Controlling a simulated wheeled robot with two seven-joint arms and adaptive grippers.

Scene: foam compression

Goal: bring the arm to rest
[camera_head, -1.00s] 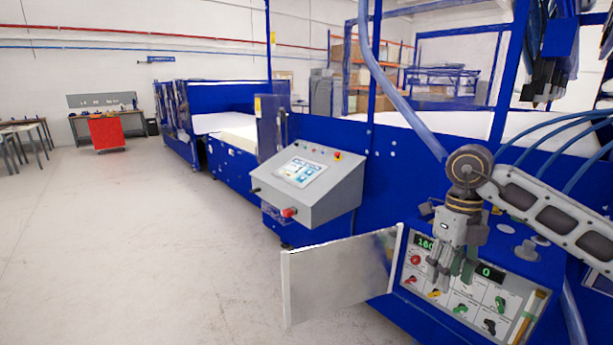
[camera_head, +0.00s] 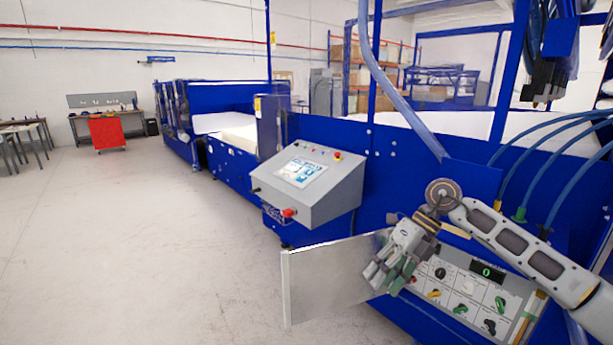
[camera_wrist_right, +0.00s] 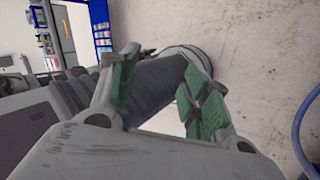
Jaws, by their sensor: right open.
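My right arm comes in from the right edge in the head view. Its right gripper (camera_head: 383,274) points down and left, in front of the opened cabinet door and the left part of the control panel (camera_head: 465,298). In the right wrist view the right gripper (camera_wrist_right: 160,85) shows its green-padded fingers spread apart, with no held object visible between them. The gripper hides part of the panel's left side, including one of the displays. My left gripper is not in view.
A grey console (camera_head: 308,185) with a screen and a red button stands left of my arm. The open door (camera_head: 325,283) sticks out to the left. Blue hoses (camera_head: 540,150) hang behind my arm. The floor (camera_head: 140,240) at left is clear.

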